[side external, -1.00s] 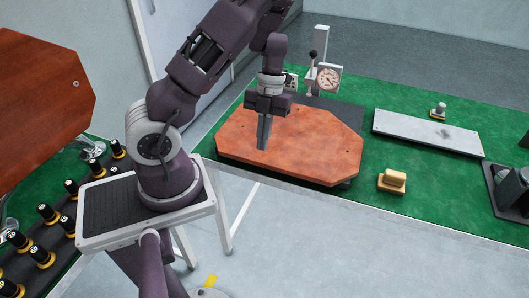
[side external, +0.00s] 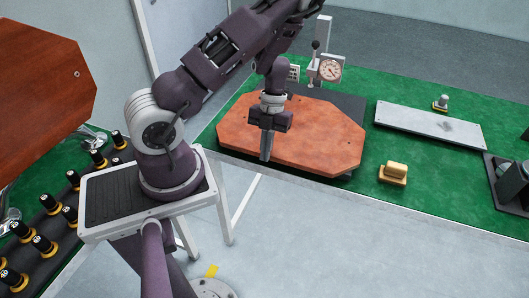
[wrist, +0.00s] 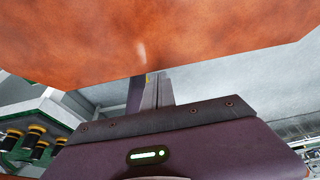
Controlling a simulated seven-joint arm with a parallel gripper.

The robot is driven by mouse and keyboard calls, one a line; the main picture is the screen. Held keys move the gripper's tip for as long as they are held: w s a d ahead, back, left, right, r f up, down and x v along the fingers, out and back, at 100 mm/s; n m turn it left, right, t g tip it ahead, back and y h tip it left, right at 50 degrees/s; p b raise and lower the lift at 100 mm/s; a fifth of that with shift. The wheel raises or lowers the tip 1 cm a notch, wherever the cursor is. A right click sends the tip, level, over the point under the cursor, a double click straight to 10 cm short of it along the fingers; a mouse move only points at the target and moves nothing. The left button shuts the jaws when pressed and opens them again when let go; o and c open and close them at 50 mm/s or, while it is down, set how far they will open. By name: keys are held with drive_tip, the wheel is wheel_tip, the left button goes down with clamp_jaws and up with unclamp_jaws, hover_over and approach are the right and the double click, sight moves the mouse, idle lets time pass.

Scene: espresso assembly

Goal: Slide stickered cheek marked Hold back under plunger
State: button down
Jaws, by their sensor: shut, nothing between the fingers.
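An orange-brown panel with cut corners (side external: 310,130) lies flat on the green bench, its rear close to a plunger stand with a round dial gauge (side external: 329,70). I take this panel to be the cheek; no sticker or "Hold" mark is readable. My gripper (side external: 266,159) points down, shut and empty, its tips at the panel's front edge in the side view. In the wrist view the closed fingers (wrist: 150,92) are beside the edge of the panel (wrist: 150,35). Whether they touch it I cannot tell. The plunger's lower end is hard to make out.
A grey plate (side external: 430,125), a yellow block (side external: 393,173) and a small knobbed part (side external: 441,102) are to the right. A dark fixture (side external: 508,183) stands at the far right. Several black-and-yellow knobs (side external: 45,245) and a red-brown board (side external: 40,85) are at left.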

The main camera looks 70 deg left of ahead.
sight(275, 140)
drive_tip(key=w+a, duration=0.6)
drive_tip(key=shift+s+d, duration=0.1)
idle(0.3)
